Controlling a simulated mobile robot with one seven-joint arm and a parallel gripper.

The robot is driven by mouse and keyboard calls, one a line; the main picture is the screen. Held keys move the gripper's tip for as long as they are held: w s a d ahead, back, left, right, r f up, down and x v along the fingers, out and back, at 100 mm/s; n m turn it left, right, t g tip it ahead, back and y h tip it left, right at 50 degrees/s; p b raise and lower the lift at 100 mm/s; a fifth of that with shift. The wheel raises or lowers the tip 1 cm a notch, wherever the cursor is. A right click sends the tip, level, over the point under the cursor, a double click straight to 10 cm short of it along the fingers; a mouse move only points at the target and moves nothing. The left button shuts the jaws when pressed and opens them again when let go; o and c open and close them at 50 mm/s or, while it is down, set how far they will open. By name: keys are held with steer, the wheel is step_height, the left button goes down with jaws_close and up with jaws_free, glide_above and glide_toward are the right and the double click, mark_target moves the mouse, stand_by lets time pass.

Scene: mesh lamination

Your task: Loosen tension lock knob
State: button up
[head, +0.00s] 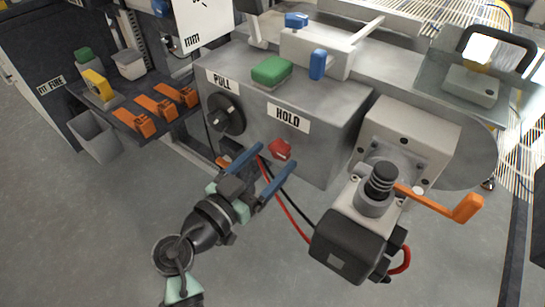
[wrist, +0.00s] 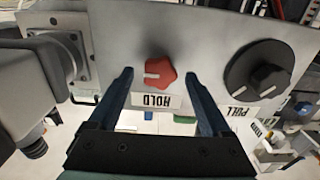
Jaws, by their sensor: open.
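A red lobed knob (head: 280,149) sits on the front of a grey box, below a HOLD label (head: 288,117). In the wrist view, the red knob (wrist: 162,72) has a pale pointer line facing left. My gripper (head: 276,157) is open in front of the panel, its two blue fingers pointing at the knob. In the wrist view, the fingertips (wrist: 158,74) stand to either side of the knob, with visible gaps and nothing held. How far the tips are from the panel is hard to tell.
A black round dial (head: 225,114) under a PULL label is left of the red knob. A motor unit (head: 352,235) with an orange crank (head: 440,203) stands to the right. Red and black cables hang below the knob. Open floor lies at left.

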steer(key=shift+w+d, duration=0.4)
steer(key=shift+w, duration=0.15)
jaws_close()
